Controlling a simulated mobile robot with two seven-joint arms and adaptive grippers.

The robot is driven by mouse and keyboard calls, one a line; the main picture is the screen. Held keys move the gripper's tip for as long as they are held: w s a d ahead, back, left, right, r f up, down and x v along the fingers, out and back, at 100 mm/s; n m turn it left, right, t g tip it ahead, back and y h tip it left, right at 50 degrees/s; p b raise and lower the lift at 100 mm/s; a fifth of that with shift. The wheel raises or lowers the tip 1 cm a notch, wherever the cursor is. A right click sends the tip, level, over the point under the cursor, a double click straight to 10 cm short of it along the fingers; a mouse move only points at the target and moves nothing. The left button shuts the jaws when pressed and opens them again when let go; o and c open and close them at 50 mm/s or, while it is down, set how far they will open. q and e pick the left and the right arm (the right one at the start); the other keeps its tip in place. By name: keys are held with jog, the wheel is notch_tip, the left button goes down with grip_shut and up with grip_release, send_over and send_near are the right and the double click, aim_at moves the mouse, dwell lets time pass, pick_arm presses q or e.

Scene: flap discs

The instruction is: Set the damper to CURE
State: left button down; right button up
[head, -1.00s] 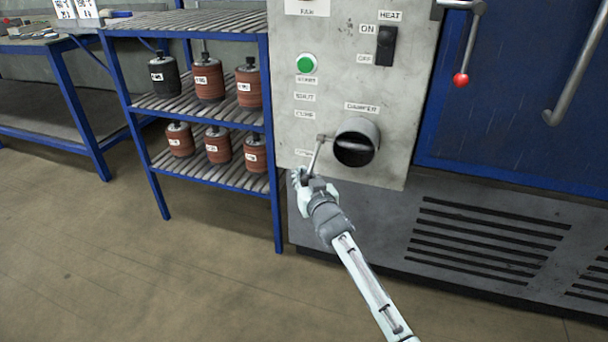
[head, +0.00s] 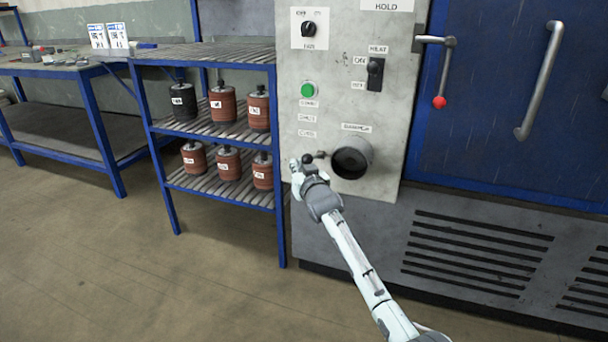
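The damper (head: 351,158) is a round dark-mouthed duct on the grey control panel. A short lever (head: 320,154) sticks out at its left, with a dark knob-like end at my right gripper (head: 303,166). The lever's exact angle is hard to read. The CURE label (head: 307,134) is on the panel, above and left of the lever, below the SHUT label (head: 308,119). Any lower label is hidden by the gripper. My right gripper is at the lever's end; its finger gap and any hold on the knob cannot be made out. My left gripper is out of view.
A green button (head: 307,90), heat switch (head: 375,74) and fan knob (head: 308,29) are above on the panel. A blue rack (head: 224,53) with several labelled cylinders stands close at left. A blue door with a red-tipped lever (head: 440,102) is at right.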

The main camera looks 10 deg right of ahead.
jog(key=o, duration=0.5)
jog(key=shift+w+d+f, duration=0.15)
jog(key=shift+d+f, duration=0.15)
jog(key=shift+f, duration=0.1)
jog(key=shift+c, duration=0.2)
jog(key=shift+o, duration=1.2)
jog(key=s+r, duration=0.1)
jog(key=s, duration=1.1)
jog(key=shift+d+r, duration=0.2)
jog(key=shift+d, duration=0.05)
jog(key=shift+f, duration=0.1)
jog(key=s+d+f+g+h, duration=0.1)
jog(key=s+d+f+g, duration=0.25)
jog(key=s+f, duration=0.7)
jog(key=s+d+f+g+h, duration=0.15)
jog(key=s+f+g, duration=0.25)
jog(key=s+f, duration=0.6)
jog(key=s+d+f+g, duration=0.1)
jog(key=s+f+g, duration=0.1)
jog(key=s, duration=0.5)
jog(key=s+d+f+n+g, duration=0.1)
jog(key=s+f+g, duration=0.1)
jog(key=s+f, duration=0.2)
jog(key=s+d+f+g, duration=0.1)
jog(key=s+f, duration=0.3)
jog(key=s, duration=0.6)
jog(key=shift+g, duration=0.65)
